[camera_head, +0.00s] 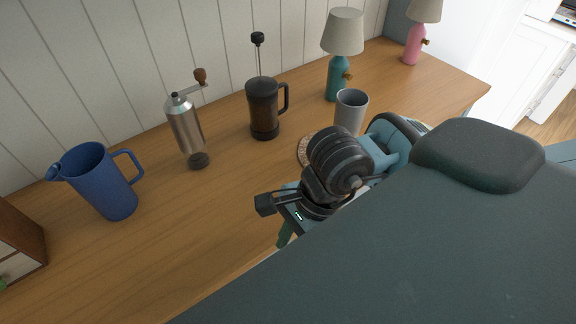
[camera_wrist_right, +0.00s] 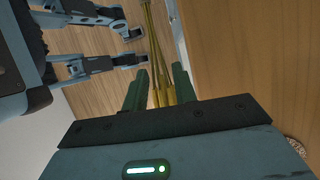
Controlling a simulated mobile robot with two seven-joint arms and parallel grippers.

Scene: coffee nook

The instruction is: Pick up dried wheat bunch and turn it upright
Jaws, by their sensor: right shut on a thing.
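The dried wheat bunch shows in the right wrist view as thin golden stalks (camera_wrist_right: 158,62). They run from between my right gripper's fingers toward the top of the picture, and their far end is out of frame. My right gripper (camera_wrist_right: 158,84) is shut on the stalks, with one green finger on each side. The bunch is beside the table's edge, with floor behind it. In the head view my right gripper (camera_head: 284,234) is at the table's front edge, mostly hidden by my own arm. I cannot make out the bunch there.
On the wooden table (camera_head: 235,215) stand a blue pitcher (camera_head: 100,183), a steel grinder (camera_head: 187,130), a French press (camera_head: 263,108), a grey cup (camera_head: 350,111) by a round woven mat (camera_head: 304,150), and teal (camera_head: 338,78) and pink (camera_head: 413,45) lamps. A wooden box (camera_head: 22,238) is at left. The table's front middle is clear.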

